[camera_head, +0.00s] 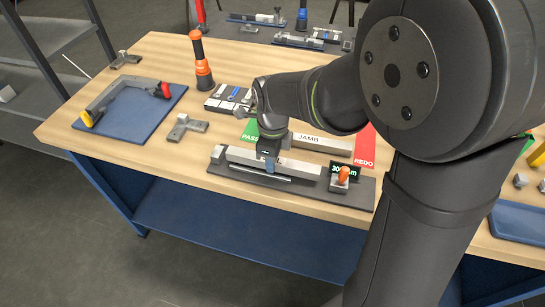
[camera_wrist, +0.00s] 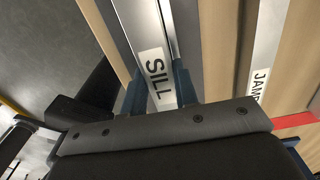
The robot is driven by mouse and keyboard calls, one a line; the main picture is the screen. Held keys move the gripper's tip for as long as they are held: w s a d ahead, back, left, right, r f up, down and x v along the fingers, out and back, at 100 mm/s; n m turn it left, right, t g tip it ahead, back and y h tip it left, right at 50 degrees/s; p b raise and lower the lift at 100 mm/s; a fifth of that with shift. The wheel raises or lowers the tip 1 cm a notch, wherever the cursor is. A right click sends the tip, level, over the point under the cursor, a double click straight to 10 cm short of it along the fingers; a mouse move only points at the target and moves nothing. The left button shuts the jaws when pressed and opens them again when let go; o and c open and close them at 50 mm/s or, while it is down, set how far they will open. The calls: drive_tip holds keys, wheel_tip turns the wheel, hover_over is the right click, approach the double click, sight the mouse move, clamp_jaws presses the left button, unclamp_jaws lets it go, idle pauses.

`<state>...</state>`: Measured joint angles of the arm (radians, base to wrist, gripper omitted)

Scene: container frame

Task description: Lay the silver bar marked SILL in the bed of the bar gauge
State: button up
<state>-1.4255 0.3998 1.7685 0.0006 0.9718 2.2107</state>
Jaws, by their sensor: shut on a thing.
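The silver bar marked SILL (camera_wrist: 157,75) is between the two fingers of my gripper (camera_wrist: 157,92) in the wrist view, its label facing up. In the head view my gripper (camera_head: 268,163) is shut on the bar (camera_head: 300,168) near its middle. The bar lies lengthwise along the bar gauge (camera_head: 225,172), at or just over its bed. I cannot tell whether it rests fully on the bed. The gauge has an orange-knobbed part (camera_head: 344,176) at its right end and a small green-digit display (camera_head: 338,169), partly hidden.
A bar marked JAMB (camera_head: 320,144) lies behind the gauge, between the green PASS patch (camera_head: 250,131) and the red REDO patch (camera_head: 365,150). A grey T-shaped block (camera_head: 187,128) sits left of the gauge.

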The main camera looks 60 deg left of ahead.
drive_tip(key=shift+f, duration=0.65)
idle(0.5)
drive_tip(key=o, duration=1.7)
drive_tip(key=shift+r, duration=3.5)
drive_tip(key=shift+f, duration=3.5)
drive_tip(key=shift+r, duration=0.15)
